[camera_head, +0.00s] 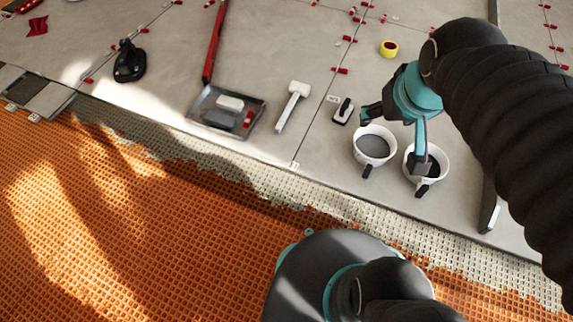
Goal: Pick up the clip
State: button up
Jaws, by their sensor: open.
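My gripper (393,138) is open, with its fingers spread above two white cups. One finger is near the back of the left cup (358,148). The other finger reaches down over the right cup (441,158) and covers part of its opening. The left cup shows a grey surface inside; the right cup looks dark inside. No single clip can be singled out with certainty. A small white piece (294,165), possibly a clip, lies at the front edge of the tiles. Several red pieces, such as one red wedge (340,71), stand along the tile joints. Nothing shows between the fingers.
A metal tray (254,122), a white-headed mallet (292,105) and a small black-and-white tool (343,111) lie left of the cups. A yellow roll (389,49), red bar (214,40) and black suction lifter (130,62) lie farther back. Orange matting (130,230) fills the front.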

jog(key=w+a+f+n+g+p, duration=0.1)
jog(key=w+a+f+n, duration=0.1)
jog(key=w, duration=0.4)
jog(key=w+a+f+n+g, duration=0.1)
jog(key=w+a+f+n, duration=0.15)
jog(key=w, duration=0.35)
jog(key=n+g+p, duration=0.2)
jog(key=n+g, duration=0.1)
jog(key=n, duration=0.5)
send_over(295, 166)
notch_tip(295, 166, down, 46)
jog(key=shift+w+a+f, duration=0.1)
jog(key=shift+w, duration=0.05)
jog(key=shift+s+f, duration=0.15)
jog(key=shift+f, duration=1.4)
jog(key=shift+s+f, duration=0.1)
jog(key=shift+f, duration=1.45)
jog(key=shift+f+b, duration=0.25)
jog(key=shift+b, duration=0.25)
